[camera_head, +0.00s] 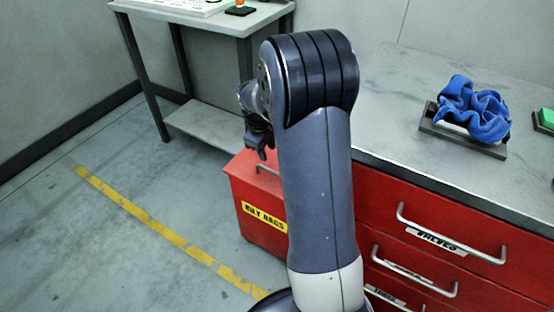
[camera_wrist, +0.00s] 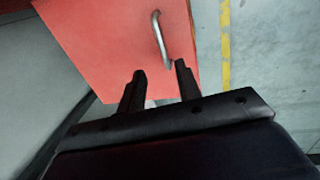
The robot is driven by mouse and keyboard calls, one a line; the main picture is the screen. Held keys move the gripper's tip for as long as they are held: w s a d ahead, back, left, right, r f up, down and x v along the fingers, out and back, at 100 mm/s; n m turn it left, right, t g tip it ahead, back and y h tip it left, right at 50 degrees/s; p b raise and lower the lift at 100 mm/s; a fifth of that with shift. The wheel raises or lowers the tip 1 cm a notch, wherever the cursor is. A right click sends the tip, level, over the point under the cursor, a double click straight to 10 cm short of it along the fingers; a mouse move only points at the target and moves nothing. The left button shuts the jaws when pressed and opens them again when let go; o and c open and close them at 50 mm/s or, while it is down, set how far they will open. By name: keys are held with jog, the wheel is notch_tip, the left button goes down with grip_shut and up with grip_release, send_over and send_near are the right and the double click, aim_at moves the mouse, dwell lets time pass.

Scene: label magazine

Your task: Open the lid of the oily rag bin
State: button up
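The oily rag bin (camera_head: 250,213) is a red box on the floor with a yellow label, left of the red drawer cabinet. Its red lid (camera_wrist: 110,40) looks closed and bears a metal bar handle (camera_wrist: 160,38). Part of the handle also shows in the head view (camera_head: 267,169). My gripper (camera_wrist: 160,74) is open, with its two dark fingers apart and nothing visible between them. The fingertips lie near the lower end of the handle in the wrist view; I cannot tell whether they touch it.
A red drawer cabinet (camera_head: 378,189) with a grey top stands at the right. A blue rag (camera_head: 474,108) lies on a tray there. A grey table (camera_head: 215,17) stands behind the bin. The floor left of the bin is free, with a yellow line (camera_head: 150,220).

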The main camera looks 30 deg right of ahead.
aim_at(271, 170)
jog(key=f, duration=0.3)
jog(key=d+f+b, duration=0.1)
jog(key=f, duration=0.2)
jog(key=w+f+b, duration=0.1)
jog(key=f, duration=0.2)
jog(key=shift+d+f, duration=0.2)
jog(key=shift+f, duration=0.15)
jog(key=shift+c, duration=0.5)
grip_shut()
